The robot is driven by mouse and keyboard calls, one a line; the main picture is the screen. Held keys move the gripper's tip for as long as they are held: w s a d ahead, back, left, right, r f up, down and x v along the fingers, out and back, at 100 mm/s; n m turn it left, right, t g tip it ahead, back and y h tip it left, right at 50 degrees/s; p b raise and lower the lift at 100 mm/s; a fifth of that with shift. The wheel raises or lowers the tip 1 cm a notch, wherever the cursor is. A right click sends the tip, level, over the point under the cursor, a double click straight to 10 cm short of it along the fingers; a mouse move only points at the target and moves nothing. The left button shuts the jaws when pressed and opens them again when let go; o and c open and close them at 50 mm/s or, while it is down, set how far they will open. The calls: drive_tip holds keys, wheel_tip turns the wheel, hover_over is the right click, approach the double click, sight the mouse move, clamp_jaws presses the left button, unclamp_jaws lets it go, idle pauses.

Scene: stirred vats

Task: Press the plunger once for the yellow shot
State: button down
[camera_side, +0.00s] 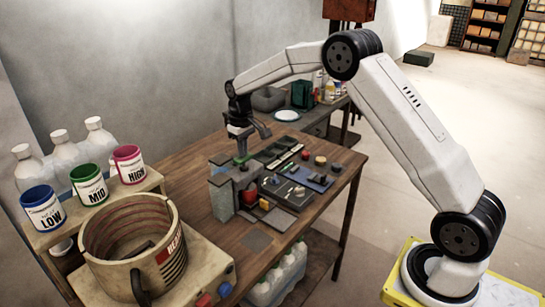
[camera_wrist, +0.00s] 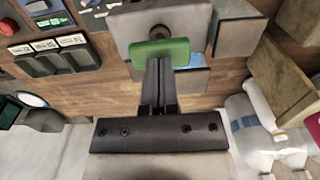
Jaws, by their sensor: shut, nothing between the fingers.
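My gripper (camera_side: 241,152) is shut and empty, pointing down at the grey dispenser-like block (camera_side: 222,200) on the wooden bench. Its fingers also show in the wrist view (camera_wrist: 158,72). A green bar (camera_wrist: 160,50) lies right at the fingertips in the wrist view, over a pale grey plate (camera_wrist: 160,18); whether they touch I cannot tell. The green piece also shows under the fingertips in the side view (camera_side: 241,161). A small yellow piece (camera_side: 264,204) sits low at the front of the block, beside a red one. I cannot tell for sure which part is the plunger.
A control panel (camera_side: 312,180) with knobs and switches lies right of the block. A large vat (camera_side: 130,235) stands at front left. Blue LOW (camera_side: 42,207), green MID (camera_side: 88,183) and magenta HIGH (camera_side: 128,164) cups stand on a shelf beside white bottles.

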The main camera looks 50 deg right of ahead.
drive_tip(key=shift+f, duration=1.35)
drive_tip(key=shift+r, duration=4.6)
drive_tip(key=s+a+f+t, duration=0.1)
drive_tip(key=s+a+f, duration=0.1)
drive_tip(key=s, duration=0.7)
drive_tip(key=s+a+f, duration=0.3)
drive_tip(key=s+a, duration=0.1)
drive_tip(key=s, duration=0.5)
drive_tip(key=s+a+f+t, duration=0.1)
drive_tip(key=s+a+f, duration=0.1)
drive_tip(key=s, duration=0.7)
drive_tip(key=shift+s+a+f+t, duration=0.2)
drive_tip(key=shift+a+t, duration=0.1)
drive_tip(key=shift+a, duration=0.2)
drive_tip(key=c, duration=1.3)
unclamp_jaws()
